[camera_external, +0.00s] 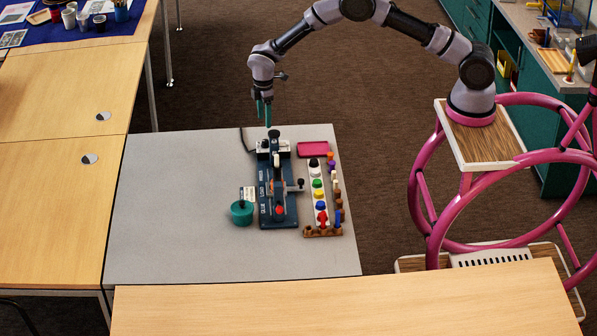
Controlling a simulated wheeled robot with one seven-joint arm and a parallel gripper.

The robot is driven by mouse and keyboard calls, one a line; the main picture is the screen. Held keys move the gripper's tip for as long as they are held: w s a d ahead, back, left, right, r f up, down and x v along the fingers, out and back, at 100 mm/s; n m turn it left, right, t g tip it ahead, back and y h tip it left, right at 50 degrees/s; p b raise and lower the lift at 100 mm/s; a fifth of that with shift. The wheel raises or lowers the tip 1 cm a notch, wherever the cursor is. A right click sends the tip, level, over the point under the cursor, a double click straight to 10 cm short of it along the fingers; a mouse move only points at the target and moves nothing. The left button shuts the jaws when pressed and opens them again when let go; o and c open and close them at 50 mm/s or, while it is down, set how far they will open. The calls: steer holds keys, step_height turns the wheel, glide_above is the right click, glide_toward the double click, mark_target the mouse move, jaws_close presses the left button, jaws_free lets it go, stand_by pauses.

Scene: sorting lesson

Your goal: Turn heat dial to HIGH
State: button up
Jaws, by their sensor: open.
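A dark blue machine (289,214) with lettered labels stands on the grey table. It has a red knob (279,211) near its front, a cream upright part in its middle and a black-topped part near its back. I cannot tell which part is the heat dial, and no HIGH mark is readable. My gripper (264,113) points down with teal fingers, above the back edge of the table and slightly behind the machine. It is open, with nothing seen between the fingers, and looks apart from the machine.
A teal round container (241,219) stands left of the machine. On the right are a white strip of coloured pieces, a wooden rack (323,232) and a pink tray (313,149). The grey table's left side (165,210) is clear. A dark cable runs behind the machine.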

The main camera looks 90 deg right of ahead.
mark_target(268, 143)
step_height(268, 143, down, 9)
steer(key=shift+f, duration=0.15)
steer(key=shift+c, duration=0.4)
jaws_close()
